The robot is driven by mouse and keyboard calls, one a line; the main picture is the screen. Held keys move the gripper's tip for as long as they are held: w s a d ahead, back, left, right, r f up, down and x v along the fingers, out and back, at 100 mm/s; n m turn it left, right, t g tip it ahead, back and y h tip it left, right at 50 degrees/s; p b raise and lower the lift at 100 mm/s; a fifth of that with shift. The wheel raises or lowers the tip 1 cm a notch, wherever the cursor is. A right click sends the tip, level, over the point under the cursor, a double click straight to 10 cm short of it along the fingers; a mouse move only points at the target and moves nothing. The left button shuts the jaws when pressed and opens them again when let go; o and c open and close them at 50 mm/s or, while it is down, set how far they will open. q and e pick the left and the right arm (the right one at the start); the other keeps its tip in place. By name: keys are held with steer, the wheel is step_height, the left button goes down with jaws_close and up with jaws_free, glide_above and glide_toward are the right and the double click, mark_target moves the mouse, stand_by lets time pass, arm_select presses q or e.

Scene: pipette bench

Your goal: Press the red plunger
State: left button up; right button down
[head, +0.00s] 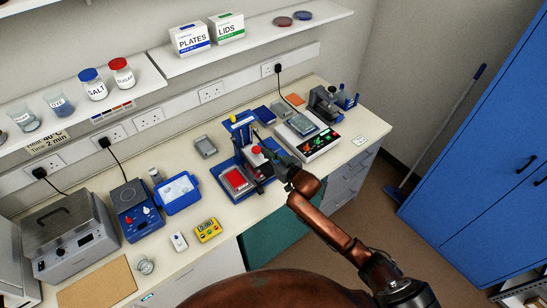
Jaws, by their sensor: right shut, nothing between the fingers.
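The red plunger (256,149) shows as a small red cap on the blue and white pipette device (240,138) on the bench. My right gripper (267,151) is shut and empty, with its fingers just to the right of the red plunger. I cannot tell from this view whether they touch it. The gripper and wrist hide part of the device's right side. My left gripper is not in view.
To the right stands a white instrument (310,140) with a dark panel. To the left are a blue tray (178,193), a yellow timer (208,229) and a blue hotplate (135,210). A shelf (260,43) with boxes runs above.

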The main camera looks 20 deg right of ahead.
steer(key=v, duration=0.5)
steer(key=shift+b, duration=0.3)
stand_by(0.4)
